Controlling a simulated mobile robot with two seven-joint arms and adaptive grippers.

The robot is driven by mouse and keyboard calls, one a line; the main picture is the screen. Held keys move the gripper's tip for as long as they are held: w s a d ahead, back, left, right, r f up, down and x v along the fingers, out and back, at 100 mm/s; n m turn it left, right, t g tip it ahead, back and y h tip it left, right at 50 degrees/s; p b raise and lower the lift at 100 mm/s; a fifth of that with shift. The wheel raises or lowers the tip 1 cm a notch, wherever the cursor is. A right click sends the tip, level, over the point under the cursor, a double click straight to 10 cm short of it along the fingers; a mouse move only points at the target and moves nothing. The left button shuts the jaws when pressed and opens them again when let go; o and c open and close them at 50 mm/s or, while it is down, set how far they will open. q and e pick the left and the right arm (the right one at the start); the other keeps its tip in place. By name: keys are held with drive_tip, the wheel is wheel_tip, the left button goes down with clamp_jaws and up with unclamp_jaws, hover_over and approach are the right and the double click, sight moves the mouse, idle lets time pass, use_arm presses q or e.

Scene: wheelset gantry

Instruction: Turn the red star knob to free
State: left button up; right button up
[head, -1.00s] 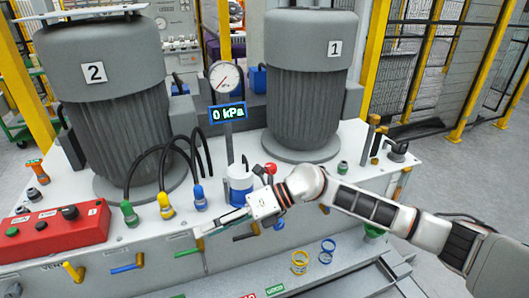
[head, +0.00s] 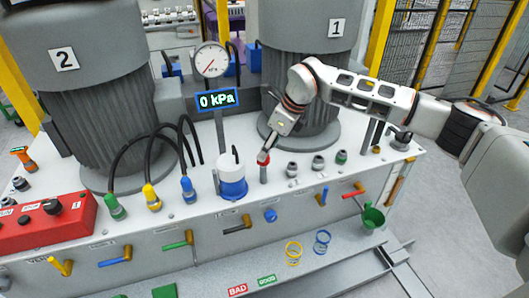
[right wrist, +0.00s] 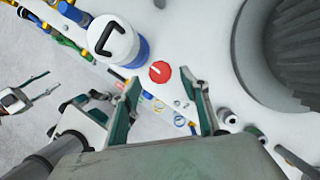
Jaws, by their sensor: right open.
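The red star knob (head: 263,157) sits on a short grey post on the white deck, just right of the white and blue pot (head: 232,178). In the right wrist view the knob (right wrist: 160,72) is a red disc with a pale line on it. My right gripper (right wrist: 165,88) is open, with the knob just beyond and between its fingertips; I cannot tell whether they touch it. In the head view the right gripper (head: 267,146) points down over the knob and partly covers it. Pale gripper-like parts (right wrist: 80,115) at the left of the wrist view may be my left gripper.
Motor 1 (head: 300,60) stands close behind the knob. The gauge post with the 0 kPa display (head: 217,99) rises at the left. Several hose fittings and a green funnel (head: 372,217) are to the right. Coloured valve handles line the front face.

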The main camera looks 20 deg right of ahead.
drive_tip(key=shift+x, duration=1.75)
drive_tip(key=c, duration=1.1)
